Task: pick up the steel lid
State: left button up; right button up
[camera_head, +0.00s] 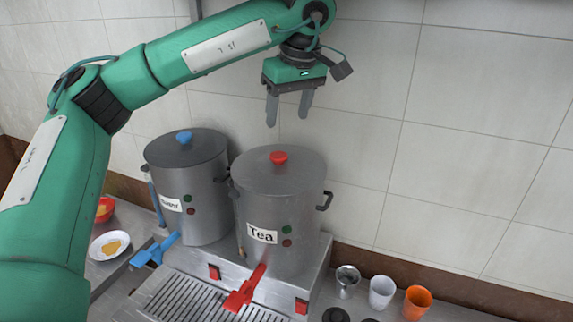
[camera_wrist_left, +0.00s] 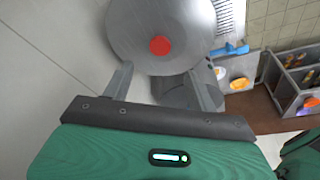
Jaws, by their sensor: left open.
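Two steel stockpots stand side by side, each with a flat steel lid. The lid with the red knob (camera_head: 285,170) closes the pot labelled "Tea" (camera_head: 275,215). The lid with the blue knob (camera_head: 190,147) closes the pot to its left (camera_head: 195,205), whose label is hard to read. My left gripper (camera_head: 289,110) is open and empty above the red-knobbed lid, fingers pointing down. In the left wrist view the red-knobbed lid (camera_wrist_left: 130,30) lies ahead of the open fingers (camera_wrist_left: 163,80), with its red knob between their lines. My right gripper is not in view.
A red tap lever (camera_head: 245,290) and a blue one (camera_head: 155,250) stick out over a slotted drip tray (camera_head: 180,300). A metal cup (camera_head: 347,280), a white cup (camera_head: 382,291) and an orange cup (camera_head: 417,301) stand at right. A white plate (camera_head: 98,251) lies left. The tiled wall (camera_head: 450,150) is close behind.

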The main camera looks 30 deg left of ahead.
pick_arm(q)
jog(key=p, duration=0.2)
send_over(279, 155)
jog(key=d, duration=0.2)
jog(key=f, duration=0.5)
jog(key=shift+s+a+f, duration=0.2)
jog(key=shift+s+a, duration=0.05)
jog(key=shift+s, duration=0.1)
jog(key=shift+f, duration=0.2)
jog(key=shift+a+f+p, duration=0.15)
jog(key=shift+f+p, duration=0.25)
jog(key=shift+p, duration=0.15)
jog(key=p+x, duration=0.2)
jog(key=x, duration=0.1)
jog(key=shift+a, duration=0.1)
jog(key=shift+w+a+f, duration=0.1)
jog(key=shift+f, duration=0.6)
jog(key=c, duration=0.9)
jog(key=shift+c, duration=1.1)
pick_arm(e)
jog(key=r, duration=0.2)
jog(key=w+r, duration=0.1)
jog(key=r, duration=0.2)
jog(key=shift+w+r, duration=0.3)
